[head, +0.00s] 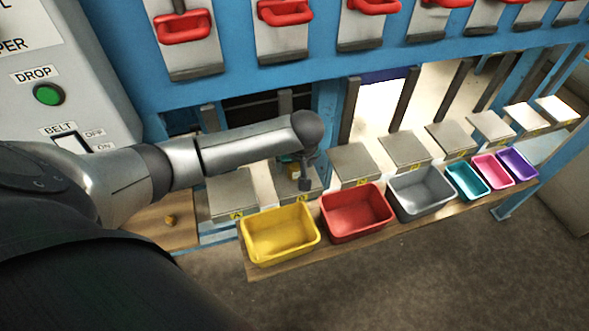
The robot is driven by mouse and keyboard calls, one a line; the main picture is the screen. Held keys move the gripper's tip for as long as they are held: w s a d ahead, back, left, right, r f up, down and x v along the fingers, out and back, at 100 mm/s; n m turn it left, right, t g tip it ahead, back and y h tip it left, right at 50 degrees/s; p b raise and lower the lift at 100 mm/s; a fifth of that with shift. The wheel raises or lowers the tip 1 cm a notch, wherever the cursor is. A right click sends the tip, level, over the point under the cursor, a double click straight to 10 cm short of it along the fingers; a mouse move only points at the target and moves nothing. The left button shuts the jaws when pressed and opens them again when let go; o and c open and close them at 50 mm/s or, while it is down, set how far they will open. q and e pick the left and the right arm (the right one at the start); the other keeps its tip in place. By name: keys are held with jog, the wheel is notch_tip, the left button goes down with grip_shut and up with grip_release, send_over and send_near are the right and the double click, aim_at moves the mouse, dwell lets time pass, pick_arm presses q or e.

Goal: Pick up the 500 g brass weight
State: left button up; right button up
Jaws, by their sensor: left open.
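A small brass-coloured piece (170,220), likely a weight, sits on a wooden surface at the lower left, partly framed by my left arm. Its mark is too small to read. My left arm reaches in from the left, and my left gripper (304,184) points down over the second grey metal plate (284,178) from the left. The gripper is open and well to the right of the brass piece. A small yellow and green thing (287,167) shows just behind the gripper; I cannot tell what it is or whether they touch. My right gripper is not in view.
A row of bins stands on a wooden shelf: yellow (280,236), red (357,213), grey (421,194), teal (467,182), pink (493,171) and purple (517,165). Red handles hang on the blue frame (240,84) above. A control box (62,85) with a green button stands left.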

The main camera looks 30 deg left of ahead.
pick_arm(q)
jog(key=shift+x, duration=1.3)
grip_shut()
